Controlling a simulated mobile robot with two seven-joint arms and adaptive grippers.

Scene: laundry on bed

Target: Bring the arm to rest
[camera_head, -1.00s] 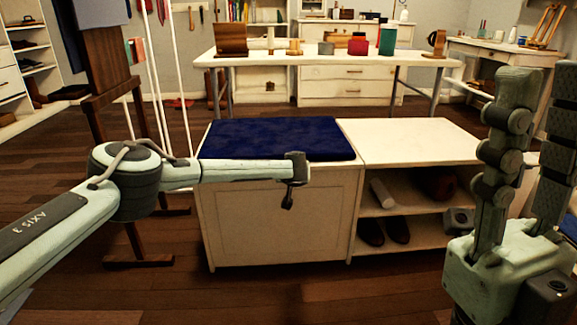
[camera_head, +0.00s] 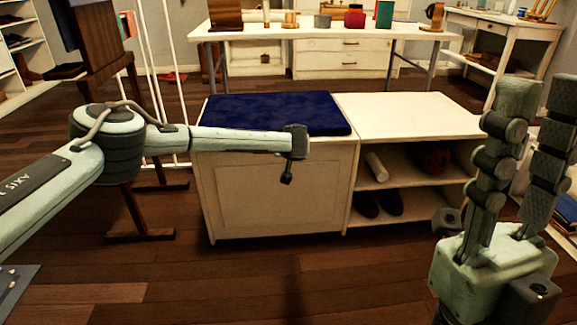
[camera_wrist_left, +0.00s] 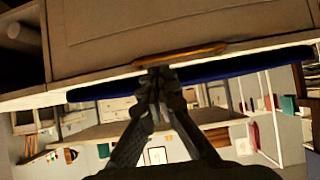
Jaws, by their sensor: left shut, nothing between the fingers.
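My left arm (camera_head: 240,140) reaches in from the left, roughly level, in front of the cabinet.
A low white cabinet (camera_head: 275,190) with a dark blue cushion (camera_head: 275,113) and open shelves holding shoes stands ahead. A long table (camera_head: 330,30) with small items is behind it. A wooden stand (camera_head: 95,50) and white rack are at left. Wooden floor (camera_head: 290,280) is clear in front.

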